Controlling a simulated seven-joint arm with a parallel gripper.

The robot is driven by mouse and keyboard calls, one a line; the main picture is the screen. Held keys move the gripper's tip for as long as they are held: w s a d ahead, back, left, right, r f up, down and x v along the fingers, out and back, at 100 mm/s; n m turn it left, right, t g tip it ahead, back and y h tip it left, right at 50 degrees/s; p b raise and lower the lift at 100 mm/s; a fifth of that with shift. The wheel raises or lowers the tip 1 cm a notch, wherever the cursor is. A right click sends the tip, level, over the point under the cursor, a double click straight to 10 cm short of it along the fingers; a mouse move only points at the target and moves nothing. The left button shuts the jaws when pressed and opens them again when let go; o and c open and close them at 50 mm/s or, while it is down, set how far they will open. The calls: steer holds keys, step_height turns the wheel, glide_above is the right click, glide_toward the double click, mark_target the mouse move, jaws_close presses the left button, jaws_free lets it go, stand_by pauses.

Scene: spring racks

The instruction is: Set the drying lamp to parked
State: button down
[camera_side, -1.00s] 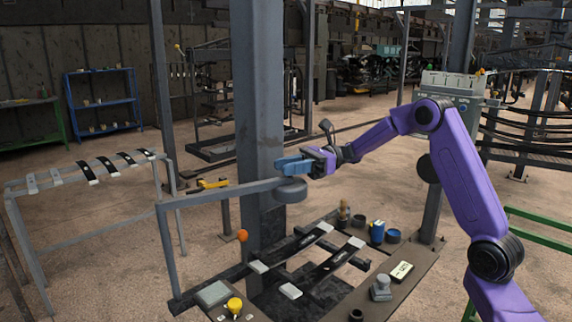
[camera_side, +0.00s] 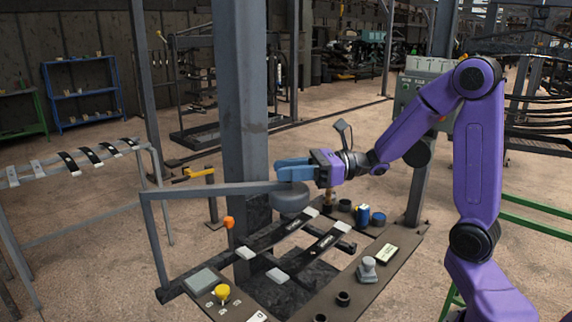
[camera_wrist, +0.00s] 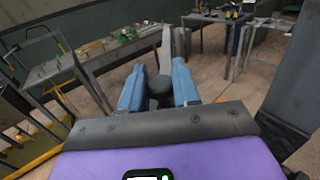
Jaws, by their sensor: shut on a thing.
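The drying lamp appears to be the grey swing arm (camera_side: 215,192) with a dark round head (camera_side: 289,203) at its end. It reaches right from an upright at the bench's left, above the bench. My gripper (camera_side: 294,169) has its blue fingers at the head end of this arm, shut on the lamp. In the wrist view, the two blue fingers (camera_wrist: 159,90) stand on either side of the dark round part (camera_wrist: 160,84), and the grey arm (camera_wrist: 166,50) runs away beyond it. The exact contact is partly hidden. No parked mark can be read.
A thick grey post (camera_side: 240,90) stands behind the lamp. The bench below holds black spring strips (camera_side: 290,232), an orange knob (camera_side: 229,222), a yellow knob (camera_side: 222,292), a blue can (camera_side: 362,214) and a grey stamp-like piece (camera_side: 367,268). A yellow-topped stand (camera_side: 200,173) is behind the arm.

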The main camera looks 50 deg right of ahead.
mark_target(292, 195)
steer(key=shift+s+a+r+m+t+h, duration=0.2)
steer(key=shift+s+a+m+t+h, duration=0.15)
steer(key=shift+s+a, duration=0.25)
steer(key=shift+s+a+r+m+t+h, duration=0.15)
steer(key=shift+s+a+m+t, duration=0.1)
steer(key=shift+s+a+t, duration=0.3)
steer(key=shift+d, duration=0.1)
steer(key=c, duration=0.9)
jaws_free()
steer(key=shift+s+f, duration=0.1)
steer(key=shift+f, duration=0.1)
steer(key=shift+s+d+r, duration=0.35)
steer(key=shift+r, duration=0.85)
steer(key=shift+s+d+r, duration=0.3)
steer(key=shift+d+r, duration=0.1)
steer(key=shift+r, duration=0.8)
steer(key=shift+s+d+r, duration=0.35)
steer(key=shift+r, duration=0.85)
